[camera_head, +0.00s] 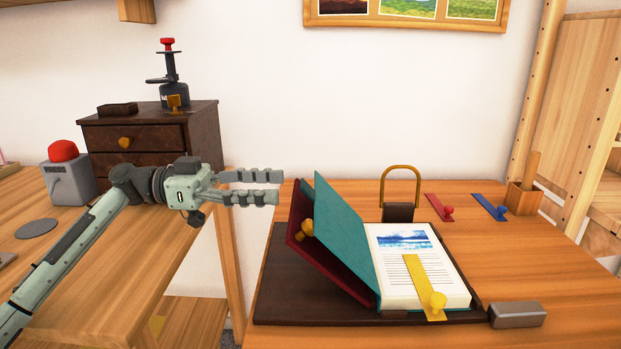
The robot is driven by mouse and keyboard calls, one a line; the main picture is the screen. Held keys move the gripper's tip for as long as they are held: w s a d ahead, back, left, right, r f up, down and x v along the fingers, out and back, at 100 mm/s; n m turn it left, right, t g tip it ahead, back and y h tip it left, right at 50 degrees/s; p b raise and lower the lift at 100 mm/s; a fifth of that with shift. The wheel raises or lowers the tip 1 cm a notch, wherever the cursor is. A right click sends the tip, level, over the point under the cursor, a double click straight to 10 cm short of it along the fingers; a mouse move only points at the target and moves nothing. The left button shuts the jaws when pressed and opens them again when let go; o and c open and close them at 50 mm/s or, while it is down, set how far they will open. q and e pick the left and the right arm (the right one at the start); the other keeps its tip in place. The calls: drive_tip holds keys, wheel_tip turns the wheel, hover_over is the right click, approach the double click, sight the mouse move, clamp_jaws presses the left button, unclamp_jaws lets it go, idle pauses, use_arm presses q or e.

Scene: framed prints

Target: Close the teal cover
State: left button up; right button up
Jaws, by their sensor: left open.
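The teal cover (343,236) belongs to a book lying on a dark mat (290,309). It stands tilted up to the left of the pages (392,277), so the book is open. A dark red panel (303,241) with a gold knob (307,228) shows on the left side of the cover. A yellow bookmark (417,277) with a knob lies on the open page. My right gripper is not in view.
A padlock (398,212) stands behind the book. Red (434,207) and blue (486,204) tabs lie behind right, near a wooden holder (523,199). A grey block (516,314) sits at front right. A red-button box (66,180) and dark drawers (150,137) stand left.

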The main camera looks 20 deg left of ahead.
sight(303, 187)
use_arm(q)
drive_tip(key=p+x, duration=0.1)
drive_tip(key=x, duration=0.4)
drive_tip(key=shift+s+d+r, duration=0.1)
drive_tip(key=shift+d, duration=0.1)
drive_tip(key=shift+w+d, duration=0.2)
drive_tip(key=shift+d, duration=0.4)
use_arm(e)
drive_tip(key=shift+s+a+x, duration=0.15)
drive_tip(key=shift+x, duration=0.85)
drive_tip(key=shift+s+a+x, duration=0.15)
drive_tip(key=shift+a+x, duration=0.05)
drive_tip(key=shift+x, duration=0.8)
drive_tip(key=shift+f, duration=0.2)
use_arm(q)
clamp_jaws()
